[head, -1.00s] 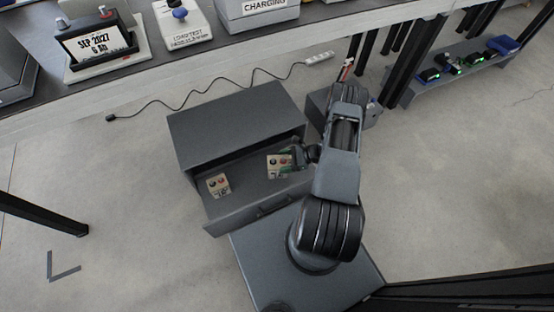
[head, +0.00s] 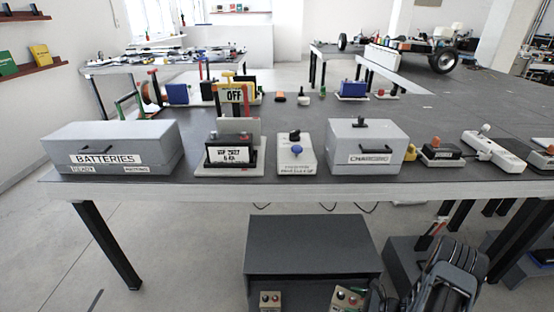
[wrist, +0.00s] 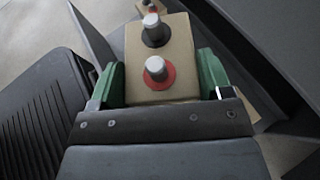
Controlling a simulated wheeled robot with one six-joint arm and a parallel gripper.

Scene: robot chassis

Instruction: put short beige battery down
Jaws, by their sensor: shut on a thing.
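A beige battery (wrist: 160,80) with a black and a red terminal fills the middle of the wrist view. My gripper (wrist: 161,84) is shut on it, with a green-padded finger on each side. In the head view this battery (head: 347,298) shows at the bottom edge, beside the dark end of my arm. Another beige battery (head: 270,299) is to its left, cut off by the lower edge. Both are in front of the dark grey housing (head: 313,245). Whether the held battery touches the drawer floor cannot be told.
Above and behind is a long table (head: 240,188) with a BATTERIES box (head: 112,150), a CHARGING box (head: 366,146) and several devices. A table leg (head: 108,245) stands at left. Part of another terminal-topped object (wrist: 150,6) shows at the top of the wrist view.

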